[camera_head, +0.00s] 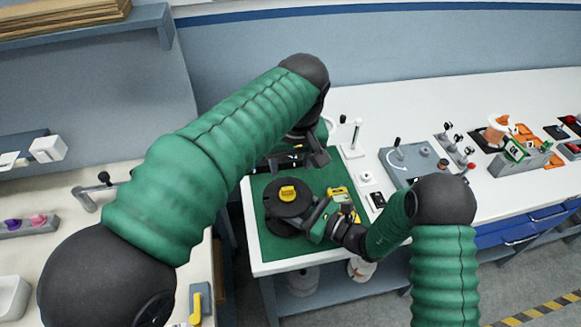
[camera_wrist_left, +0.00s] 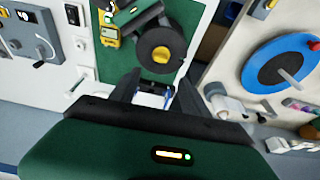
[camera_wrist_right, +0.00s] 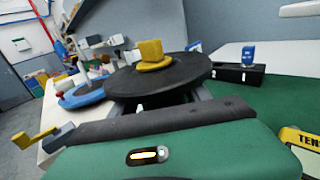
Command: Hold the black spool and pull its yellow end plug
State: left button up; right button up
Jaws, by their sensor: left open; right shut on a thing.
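The black spool (camera_head: 277,211) is at the left part of the green mat, upright, with its yellow end plug (camera_head: 288,192) seated on top. In the right wrist view the plug (camera_wrist_right: 152,54) stands above the spool's upper flange (camera_wrist_right: 185,76). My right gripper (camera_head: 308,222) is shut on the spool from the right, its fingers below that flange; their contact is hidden. My left gripper (camera_head: 297,160) is open and empty, beyond the spool and apart from it. In the left wrist view the spool (camera_wrist_left: 147,45) and plug (camera_wrist_left: 161,54) lie ahead of the open fingers (camera_wrist_left: 157,92).
A yellow tension meter (camera_head: 338,193) lies on the green mat (camera_head: 262,243) right of the spool, close to my right gripper. A white stand (camera_head: 353,150) and a grey control panel (camera_head: 410,163) are on the bench at the right. The mat's front strip is clear.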

aim_at(288, 188)
pick_arm(q)
jog(key=x, duration=1.2)
jog(key=shift+s+a+f, duration=0.1)
jog(key=shift+f, duration=0.05)
grip_shut()
